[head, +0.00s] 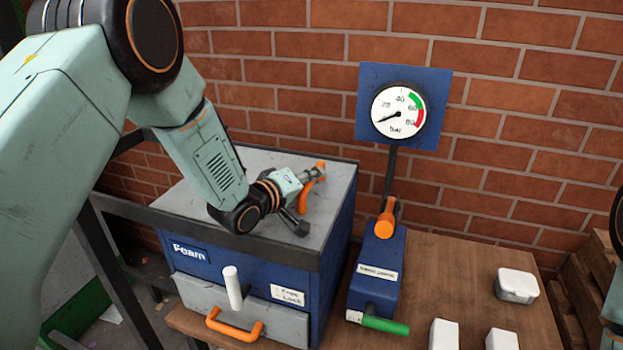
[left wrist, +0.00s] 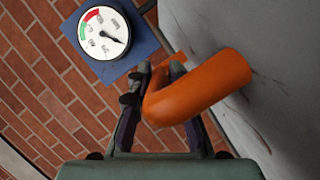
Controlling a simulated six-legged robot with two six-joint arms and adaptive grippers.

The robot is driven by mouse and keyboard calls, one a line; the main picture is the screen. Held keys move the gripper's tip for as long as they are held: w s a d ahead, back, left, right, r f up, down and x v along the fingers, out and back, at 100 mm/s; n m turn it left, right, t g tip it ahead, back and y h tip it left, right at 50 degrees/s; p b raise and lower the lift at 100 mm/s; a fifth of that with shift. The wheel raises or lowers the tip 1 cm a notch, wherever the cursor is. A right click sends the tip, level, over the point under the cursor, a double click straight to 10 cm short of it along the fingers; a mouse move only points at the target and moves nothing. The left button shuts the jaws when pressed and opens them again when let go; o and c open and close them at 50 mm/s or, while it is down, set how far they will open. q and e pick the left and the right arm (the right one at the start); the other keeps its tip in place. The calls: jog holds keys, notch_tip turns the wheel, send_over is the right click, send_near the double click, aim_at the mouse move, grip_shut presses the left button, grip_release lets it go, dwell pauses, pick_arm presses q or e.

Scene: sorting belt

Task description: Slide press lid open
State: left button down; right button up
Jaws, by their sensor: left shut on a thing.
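The press is a blue box (head: 334,262) marked "Foam". Its grey lid (head: 268,166) covers the top and carries an orange bent handle (head: 306,198). My left gripper (head: 308,188) reaches over the lid and is shut on this handle. In the left wrist view the orange handle (left wrist: 205,88) sits between the fingers of my left gripper (left wrist: 160,85), with the grey lid surface (left wrist: 275,45) at the right. The fingers partly hide the handle in the head view. My right gripper is not in view.
The press front has a grey drawer with an orange handle (head: 234,328) and a white lever (head: 232,287). To the right stand a blue pump (head: 375,272) with orange and green grips and a gauge (head: 398,112). White blocks (head: 444,335) and a white container (head: 516,285) are on the wooden table.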

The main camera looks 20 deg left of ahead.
pick_arm(q)
jog(key=shift+d, duration=0.15)
dwell(0.4)
jog(key=a, duration=0.9)
jog(key=a+p, duration=0.1)
jog(key=a, duration=0.9)
jog(key=w+a+p, duration=0.1)
jog(key=a, duration=0.9)
jog(key=c, duration=1.3)
grip_release()
jog(key=shift+s, duration=0.1)
jog(key=shift+o, duration=0.2)
